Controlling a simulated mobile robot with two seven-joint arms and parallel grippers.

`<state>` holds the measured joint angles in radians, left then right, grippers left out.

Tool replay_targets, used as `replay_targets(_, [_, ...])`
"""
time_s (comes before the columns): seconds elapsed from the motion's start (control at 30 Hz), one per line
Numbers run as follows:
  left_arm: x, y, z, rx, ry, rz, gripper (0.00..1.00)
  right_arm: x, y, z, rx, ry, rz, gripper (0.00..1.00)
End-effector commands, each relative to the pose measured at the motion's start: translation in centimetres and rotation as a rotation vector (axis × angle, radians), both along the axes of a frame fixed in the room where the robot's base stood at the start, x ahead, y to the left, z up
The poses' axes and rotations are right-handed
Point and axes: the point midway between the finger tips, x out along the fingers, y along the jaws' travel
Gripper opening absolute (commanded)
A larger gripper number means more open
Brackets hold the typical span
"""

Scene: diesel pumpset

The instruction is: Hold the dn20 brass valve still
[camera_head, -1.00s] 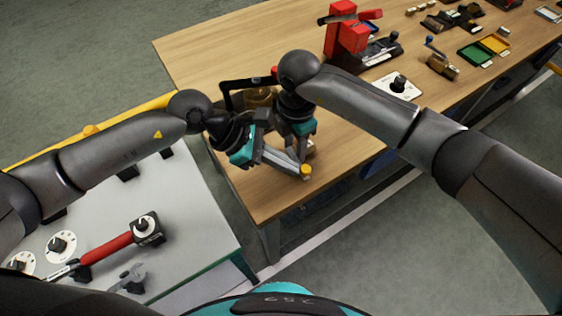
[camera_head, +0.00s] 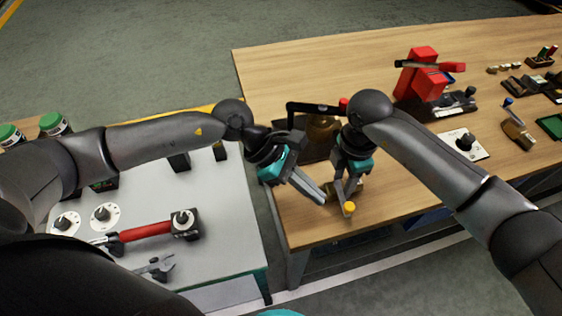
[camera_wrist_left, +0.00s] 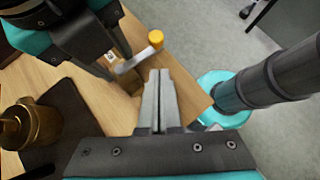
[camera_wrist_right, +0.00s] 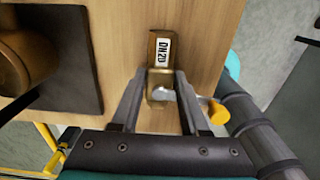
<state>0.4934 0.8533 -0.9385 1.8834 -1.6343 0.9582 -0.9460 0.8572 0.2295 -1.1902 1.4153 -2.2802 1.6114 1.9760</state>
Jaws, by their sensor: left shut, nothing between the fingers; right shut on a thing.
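The DN20 brass valve (camera_wrist_right: 160,68) has a white label reading DN20 and a grey lever with a yellow tip (camera_wrist_right: 217,111). It is at the near edge of the wooden bench. My right gripper (camera_head: 347,192) is shut on the valve body, with one finger on each side of it in the right wrist view. The yellow tip also shows in the head view (camera_head: 349,208). My left gripper (camera_head: 322,200) is shut and empty, just left of the lever. In the left wrist view its closed fingers (camera_wrist_left: 158,75) are near the lever, apparently apart from it.
A brass-coloured round part (camera_wrist_left: 22,125) on a dark base stands behind the grippers. A red part (camera_head: 423,75) and a black knob on a white plate (camera_head: 465,142) are to the right on the bench. A grey table (camera_head: 225,255) with a red-handled tool (camera_head: 146,231) is at left.

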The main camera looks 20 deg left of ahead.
Motion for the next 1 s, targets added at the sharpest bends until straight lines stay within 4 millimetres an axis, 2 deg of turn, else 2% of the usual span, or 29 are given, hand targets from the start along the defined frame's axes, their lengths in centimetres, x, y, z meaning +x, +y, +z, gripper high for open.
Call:
replay_targets(0.03, [-0.2, 1.2, 0.0, 0.003, 0.001, 0.003, 0.00, 0.1, -0.1, 0.0, -0.002, -0.001, -0.001, 0.00])
replay_targets(0.2, [-0.3, 3.8, 3.0, 0.003, -0.003, 0.001, 0.00, 0.1, -0.1, 0.0, -0.002, -0.001, -0.001, 0.00])
replay_targets(0.43, [-0.5, 6.6, 5.8, 0.002, -0.002, 0.001, 0.00, 0.1, -0.1, 0.0, -0.002, 0.000, -0.001, 0.00])
replay_targets(0.63, [-0.7, 7.6, 7.0, 0.000, -0.001, -0.002, 0.00, 0.1, -0.1, 0.0, -0.002, -0.001, -0.001, 0.00])
replay_targets(0.93, [-0.6, 7.7, 7.1, 0.000, -0.001, -0.002, 0.00, 0.1, -0.1, 0.0, -0.002, -0.001, -0.001, 0.00])
replay_targets(0.97, [-0.6, 7.7, 7.1, 0.000, -0.001, -0.002, 0.00, 0.1, -0.1, 0.0, -0.002, -0.001, -0.001, 0.48])
replay_targets(1.0, [-0.6, 7.7, 7.1, 0.000, 0.000, -0.001, 0.00, 0.1, -0.1, 0.0, -0.002, -0.001, -0.001, 0.52])
